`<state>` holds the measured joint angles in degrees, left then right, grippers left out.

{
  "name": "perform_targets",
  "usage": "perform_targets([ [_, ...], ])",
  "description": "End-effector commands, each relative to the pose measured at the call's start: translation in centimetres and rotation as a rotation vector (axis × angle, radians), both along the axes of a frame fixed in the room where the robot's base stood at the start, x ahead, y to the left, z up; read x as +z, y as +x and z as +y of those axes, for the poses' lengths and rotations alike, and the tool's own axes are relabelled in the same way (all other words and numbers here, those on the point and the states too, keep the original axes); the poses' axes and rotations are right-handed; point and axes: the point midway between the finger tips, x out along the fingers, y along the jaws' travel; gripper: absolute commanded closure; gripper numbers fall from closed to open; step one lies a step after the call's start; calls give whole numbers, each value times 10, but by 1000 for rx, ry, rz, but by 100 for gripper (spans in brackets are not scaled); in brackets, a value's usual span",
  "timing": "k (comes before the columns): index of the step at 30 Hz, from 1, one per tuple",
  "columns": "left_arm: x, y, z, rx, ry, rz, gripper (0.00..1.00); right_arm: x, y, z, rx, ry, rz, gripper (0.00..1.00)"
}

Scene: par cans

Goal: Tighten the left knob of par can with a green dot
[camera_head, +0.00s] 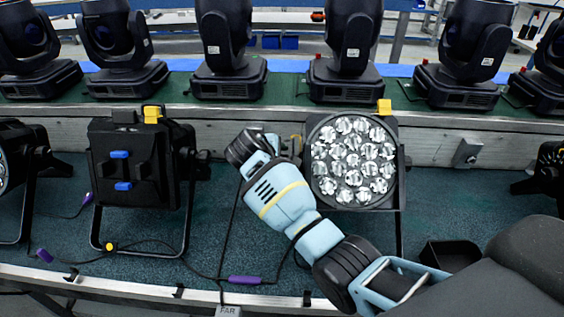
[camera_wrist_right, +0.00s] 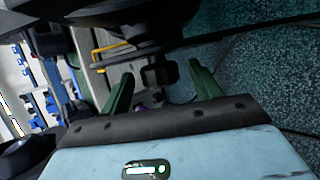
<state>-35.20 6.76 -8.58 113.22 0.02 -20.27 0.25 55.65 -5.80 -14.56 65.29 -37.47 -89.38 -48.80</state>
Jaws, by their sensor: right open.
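A par can (camera_head: 353,160) with a round face of several clear lenses stands right of the middle on the lower shelf. No green dot is visible on it. My right arm reaches in from the lower right, and its gripper (camera_head: 256,146) is beside the par can's left side. In the right wrist view the gripper's two green fingers (camera_wrist_right: 162,88) are open. A black knob-like part (camera_wrist_right: 160,72) shows between and slightly beyond the fingertips; contact cannot be told. The left knob is hidden in the head view. My left gripper is not in view.
Another par can (camera_head: 135,165), seen from behind, stands at left with a yellow dot (camera_head: 110,246) on its stand. Several moving-head lights (camera_head: 232,45) line the upper shelf. A cable with a purple connector (camera_head: 245,280) lies along the front edge. A black tray (camera_head: 449,255) sits at right.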

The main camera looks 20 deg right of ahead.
Motion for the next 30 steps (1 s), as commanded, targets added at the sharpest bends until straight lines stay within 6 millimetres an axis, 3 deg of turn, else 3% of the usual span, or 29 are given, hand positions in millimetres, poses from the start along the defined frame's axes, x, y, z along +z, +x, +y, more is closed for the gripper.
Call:
perform_targets([
  [13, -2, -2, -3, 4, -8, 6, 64, -6, 5, -7, 0, 1, -2, 38],
  [23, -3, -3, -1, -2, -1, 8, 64, -7, 5, -6, 0, 1, -2, 82],
  [30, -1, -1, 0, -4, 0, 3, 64, -6, 4, -7, 0, -10, -23, 82],
])
